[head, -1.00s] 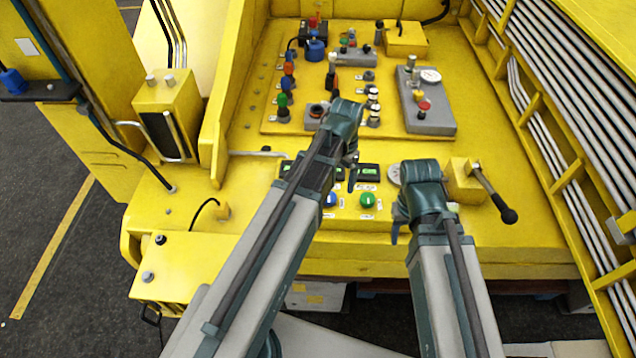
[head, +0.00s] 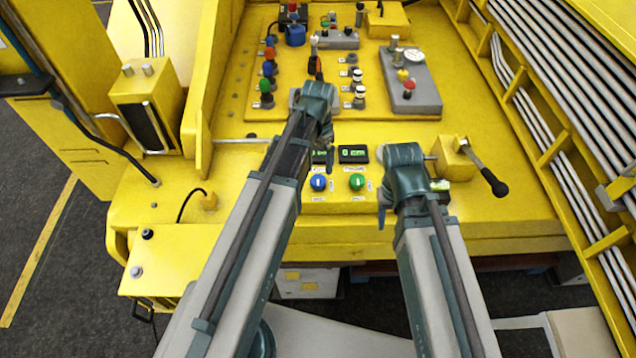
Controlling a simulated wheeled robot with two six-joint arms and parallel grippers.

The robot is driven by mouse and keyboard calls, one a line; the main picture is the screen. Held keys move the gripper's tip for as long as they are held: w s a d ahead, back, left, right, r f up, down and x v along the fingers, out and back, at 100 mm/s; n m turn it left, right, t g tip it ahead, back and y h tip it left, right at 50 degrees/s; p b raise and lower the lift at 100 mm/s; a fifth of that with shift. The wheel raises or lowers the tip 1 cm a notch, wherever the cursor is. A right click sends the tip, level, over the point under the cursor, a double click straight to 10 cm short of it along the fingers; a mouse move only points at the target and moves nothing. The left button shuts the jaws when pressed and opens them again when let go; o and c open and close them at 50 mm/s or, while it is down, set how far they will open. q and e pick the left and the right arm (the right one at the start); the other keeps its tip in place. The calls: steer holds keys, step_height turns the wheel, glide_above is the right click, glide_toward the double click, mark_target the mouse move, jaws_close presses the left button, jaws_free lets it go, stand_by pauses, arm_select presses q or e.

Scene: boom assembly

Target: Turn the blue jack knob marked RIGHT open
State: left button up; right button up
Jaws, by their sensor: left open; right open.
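The blue knob (head: 318,182) is on the small panel at the front of the yellow deck, left of a green knob (head: 357,182). Its white slot looks roughly upright. The small labels around both knobs are too small to read. My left gripper (head: 327,138) is open, above and beyond the blue knob and apart from it; my wrist hides most of its jaws. My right gripper (head: 382,217) is open at the right of the green knob, mostly hidden by its own wrist. Neither gripper holds anything.
Small green displays (head: 353,154) sit behind the knobs. A black-handled lever (head: 495,184) stands at the right. Behind are several coloured buttons and a grey gauge block (head: 411,90). Pipes run along the right side. The deck left of my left arm is mostly clear.

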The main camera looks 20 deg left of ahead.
mark_target(318, 179)
arm_select(q)
step_height(318, 179, down, 9)
steer(key=b, duration=0.8)
steer(key=shift+c, duration=0.3)
steer(key=c, duration=1.3)
